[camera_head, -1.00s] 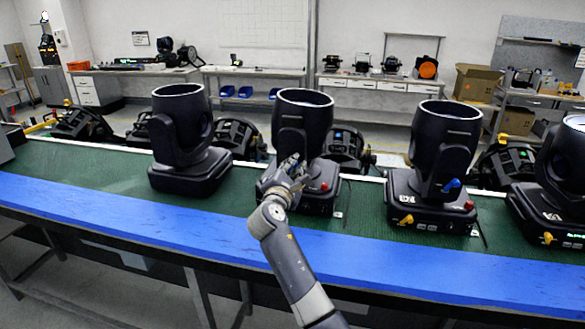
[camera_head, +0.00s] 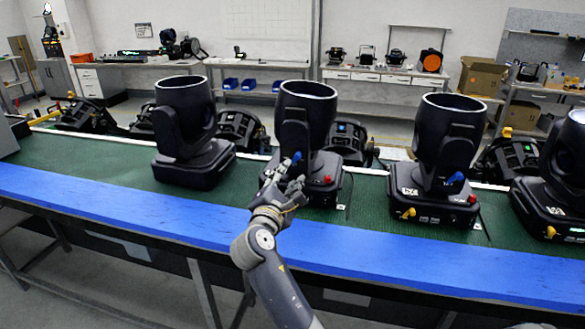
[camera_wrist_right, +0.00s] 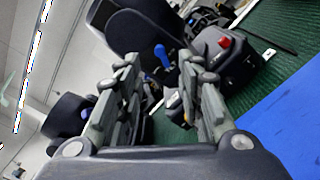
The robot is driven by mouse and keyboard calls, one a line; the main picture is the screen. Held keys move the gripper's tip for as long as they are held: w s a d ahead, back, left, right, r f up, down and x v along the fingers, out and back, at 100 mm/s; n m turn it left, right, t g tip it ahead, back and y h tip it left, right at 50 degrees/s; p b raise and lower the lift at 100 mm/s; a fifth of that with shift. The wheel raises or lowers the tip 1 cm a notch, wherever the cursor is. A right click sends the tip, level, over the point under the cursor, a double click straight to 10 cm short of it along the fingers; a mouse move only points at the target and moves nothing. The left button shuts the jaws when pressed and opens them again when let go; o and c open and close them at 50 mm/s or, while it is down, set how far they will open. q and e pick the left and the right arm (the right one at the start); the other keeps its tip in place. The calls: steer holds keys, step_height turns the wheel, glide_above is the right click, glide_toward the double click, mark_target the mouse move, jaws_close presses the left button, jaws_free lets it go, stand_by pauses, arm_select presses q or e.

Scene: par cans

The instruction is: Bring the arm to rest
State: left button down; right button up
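My right gripper (camera_head: 290,182) is in front of the second black par can (camera_head: 308,105) from the left, over the near side of the green belt. In the right wrist view the two fingers stand apart with nothing held between them; the gripper (camera_wrist_right: 158,75) is open. Beyond the fingertips is a black par can with a blue knob (camera_wrist_right: 162,55) and a red knob (camera_wrist_right: 224,42). The blue knob (camera_head: 296,158) shows just above my fingers in the head view. My left gripper is in neither current view.
More par cans stand on the green belt (camera_head: 90,170): one at left (camera_head: 185,105), one right of centre (camera_head: 448,130), one at the right edge (camera_head: 570,165). A blue strip (camera_head: 130,212) edges the belt. Workbenches stand behind.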

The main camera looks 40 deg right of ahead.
steer(key=shift+v, duration=1.05)
steer(key=shift+d, duration=0.1)
